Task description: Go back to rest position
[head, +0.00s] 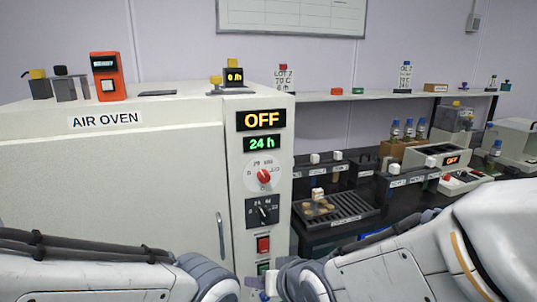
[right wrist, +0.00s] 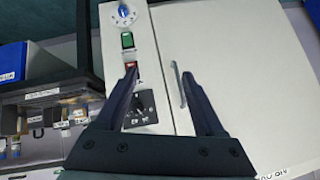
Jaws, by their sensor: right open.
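The large white air oven (head: 110,180) fills the left of the head view. Its panel shows an orange OFF display (head: 261,120) and a green 24 h display (head: 262,143). Below are a red knob (head: 264,176), a black knob (head: 263,212), a red switch (head: 263,245) and a green switch (head: 263,268). In the right wrist view my right gripper (right wrist: 160,72) is open and empty, in front of the oven front (right wrist: 185,45). One finger overlaps the panel near the red switch (right wrist: 131,65); contact cannot be told. My left gripper is out of view.
The oven door handle (head: 220,237) is upright beside the panel; the door looks shut. A dark rack (head: 345,207) with tan discs stands right of the oven. Racks, bottles and instruments crowd the bench behind my right arm. A wall shelf (head: 385,97) runs above.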

